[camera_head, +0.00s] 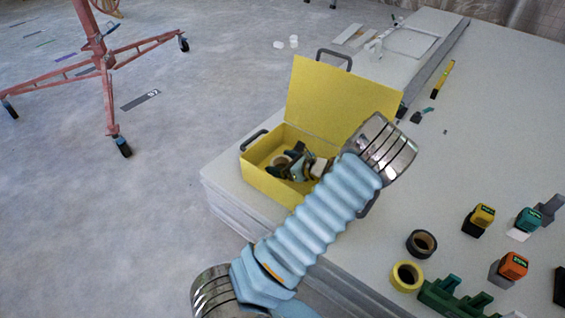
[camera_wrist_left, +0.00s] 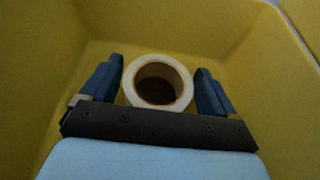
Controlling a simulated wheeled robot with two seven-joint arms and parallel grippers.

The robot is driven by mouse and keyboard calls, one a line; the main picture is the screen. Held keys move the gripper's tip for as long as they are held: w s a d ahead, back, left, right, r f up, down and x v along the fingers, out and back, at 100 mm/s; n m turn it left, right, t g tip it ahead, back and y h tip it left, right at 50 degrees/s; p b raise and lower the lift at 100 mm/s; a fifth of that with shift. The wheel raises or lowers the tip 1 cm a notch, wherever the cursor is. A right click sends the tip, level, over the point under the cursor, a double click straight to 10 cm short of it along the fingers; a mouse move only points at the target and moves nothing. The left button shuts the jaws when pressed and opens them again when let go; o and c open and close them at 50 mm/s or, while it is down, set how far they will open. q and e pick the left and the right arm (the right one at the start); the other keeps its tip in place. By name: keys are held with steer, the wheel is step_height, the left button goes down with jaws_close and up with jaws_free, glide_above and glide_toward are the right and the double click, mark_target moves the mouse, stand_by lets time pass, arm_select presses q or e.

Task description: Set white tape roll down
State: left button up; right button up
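The white tape roll (camera_wrist_left: 134,98) shows in the left wrist view, with its round opening facing the camera. My left gripper (camera_wrist_left: 159,80) has one dark blue finger on each side of it, close against its sides, and seems shut on it. The roll is inside the open yellow toolbox (camera_head: 262,178), whose walls surround it in the wrist view. In the head view my left gripper (camera_head: 298,168) is down in the toolbox, partly hidden by my blue ribbed arm. Whether the roll touches the box floor cannot be told. My right gripper is not in view.
The toolbox's raised yellow lid (camera_head: 330,98) stands at its back. On the grey table (camera_head: 480,130) are a black tape roll (camera_head: 421,243), a yellow tape roll (camera_head: 407,276), an orange-topped tool (camera_head: 512,265) and a green tool (camera_head: 455,298).

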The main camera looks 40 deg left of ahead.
arm_select(q)
steer(key=shift+o, duration=0.7)
steer(key=shift+r, duration=0.2)
steer(key=p+v, duration=0.1)
steer(key=v, duration=1.1)
steer(key=shift+p, duration=0.3)
steer(key=shift+w, duration=0.1)
